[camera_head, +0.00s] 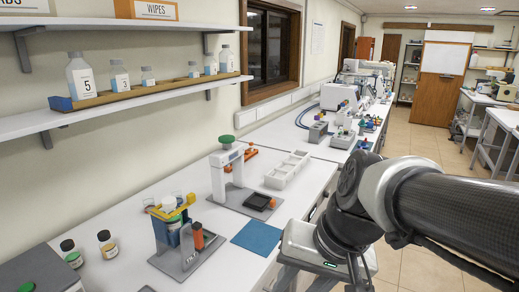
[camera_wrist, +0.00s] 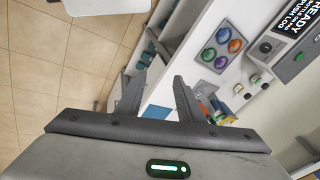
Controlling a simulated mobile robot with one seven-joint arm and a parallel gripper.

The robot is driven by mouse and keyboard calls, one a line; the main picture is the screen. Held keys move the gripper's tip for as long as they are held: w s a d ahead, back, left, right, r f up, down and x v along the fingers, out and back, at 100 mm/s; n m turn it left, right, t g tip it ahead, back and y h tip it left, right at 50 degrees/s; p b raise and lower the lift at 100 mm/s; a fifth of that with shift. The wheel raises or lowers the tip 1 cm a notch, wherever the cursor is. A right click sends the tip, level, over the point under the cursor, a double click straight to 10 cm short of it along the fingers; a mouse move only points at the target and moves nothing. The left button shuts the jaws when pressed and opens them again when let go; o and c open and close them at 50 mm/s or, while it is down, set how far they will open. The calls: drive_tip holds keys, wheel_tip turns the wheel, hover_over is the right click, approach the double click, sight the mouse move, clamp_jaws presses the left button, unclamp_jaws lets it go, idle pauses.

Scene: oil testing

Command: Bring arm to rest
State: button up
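My gripper (camera_wrist: 158,92) shows in the wrist view with its two dark fingers spread apart. Nothing is visible between the fingers. In the head view my dark arm (camera_head: 430,205) reaches in from the right edge, and the pale hand with a green light (camera_head: 318,248) is beside the front edge of the white bench (camera_head: 160,202). The fingertips cannot be made out in the head view. The wrist view looks down past the bench edge, with tan floor tiles (camera_wrist: 35,70) at left.
The bench holds a blue mat (camera_head: 258,237), a grey-and-white stand (camera_head: 225,172), a white tray (camera_head: 287,170), a rack with a yellow top (camera_head: 172,212) and small jars (camera_head: 107,244). Shelves with bottles (camera_head: 81,76) hang on the left wall. Open floor (camera_head: 415,265) lies at right.

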drive_tip(key=s+d+r+n+t+h, duration=0.1)
drive_tip(key=s+d+r+t+h, duration=0.1)
drive_tip(key=d, duration=0.5)
wheel_tip(320, 180, up, 2)
drive_tip(key=shift+s+d+r+n+t+h, duration=0.15)
drive_tip(key=shift+d+r+n+t+h, duration=0.05)
drive_tip(key=shift+d+n+t+h, duration=0.25)
